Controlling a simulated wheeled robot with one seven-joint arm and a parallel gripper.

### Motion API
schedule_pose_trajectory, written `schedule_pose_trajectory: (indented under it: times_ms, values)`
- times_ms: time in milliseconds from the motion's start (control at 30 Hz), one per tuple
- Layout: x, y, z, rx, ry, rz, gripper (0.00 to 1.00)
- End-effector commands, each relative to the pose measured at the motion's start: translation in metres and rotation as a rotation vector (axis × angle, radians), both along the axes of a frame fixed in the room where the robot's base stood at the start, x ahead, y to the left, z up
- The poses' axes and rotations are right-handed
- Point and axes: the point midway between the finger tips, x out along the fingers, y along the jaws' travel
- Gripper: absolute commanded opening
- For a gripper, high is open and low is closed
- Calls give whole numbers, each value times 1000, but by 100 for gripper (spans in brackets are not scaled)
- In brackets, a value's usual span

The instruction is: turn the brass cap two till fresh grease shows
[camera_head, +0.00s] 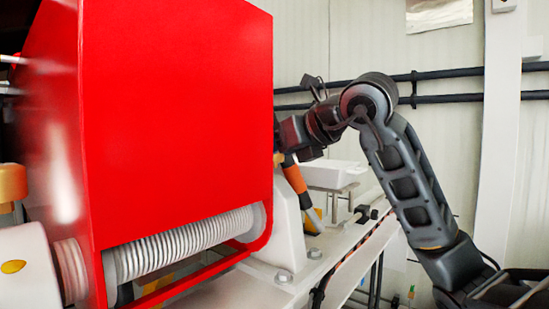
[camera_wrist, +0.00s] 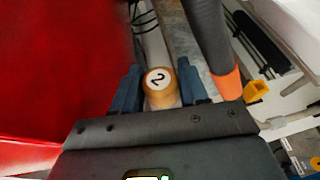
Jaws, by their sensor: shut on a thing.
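The brass cap two (camera_wrist: 158,94) shows in the wrist view, a round brass-coloured cap with a white top marked with a black "2". My gripper (camera_wrist: 160,76) is shut on it, with one dark blue finger on each side. I see no grease around the part of the cap in view; its lower side is hidden behind the gripper body. In the head view my arm reaches left behind the red guard. The fingertips and the cap are hidden there.
The large red guard (camera_head: 180,110) stands close beside the gripper and fills the left of the wrist view (camera_wrist: 60,70). A dark-handled tool with an orange part (camera_wrist: 228,84) stands close on the right. A white tray (camera_head: 330,174) and dark wall pipes (camera_head: 450,97) lie beyond.

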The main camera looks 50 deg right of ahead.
Motion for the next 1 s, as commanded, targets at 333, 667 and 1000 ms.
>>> schedule_pose_trajectory:
  times_ms: [333,667,1000]
  values:
    - [0,0,1,-2,-2,-56,13]
    - [0,0,1,-2,-2,-56,44]
    - [0,0,0,-1,0,-55,64]
